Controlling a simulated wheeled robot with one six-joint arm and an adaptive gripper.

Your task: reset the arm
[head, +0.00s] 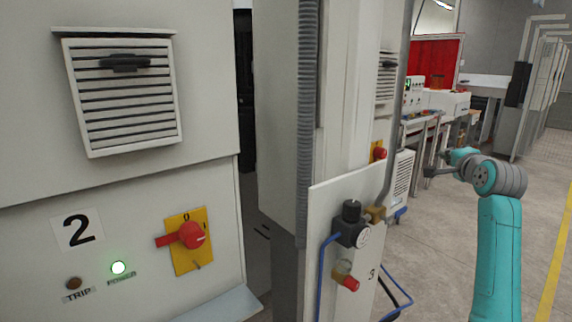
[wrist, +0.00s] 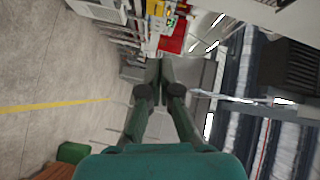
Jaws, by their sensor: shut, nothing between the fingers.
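My arm is folded at the right of the head view, teal with grey joints. My gripper (head: 428,172) points left there, small and dark, in front of the benches and clear of the cabinets. In the wrist view my gripper (wrist: 159,62) shows in the middle, its two dark fingers meeting at the tips. It is shut with nothing between the fingers. The wrist picture is turned on its side, with the floor at the left.
A cabinet marked 2 has a red rotary switch (head: 190,236) and a lit green power lamp (head: 119,268). A panel marked 3 carries a pressure regulator (head: 351,226) and a red-handled valve (head: 348,279). Open floor (head: 431,270) with a yellow line (head: 556,262) lies at the right.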

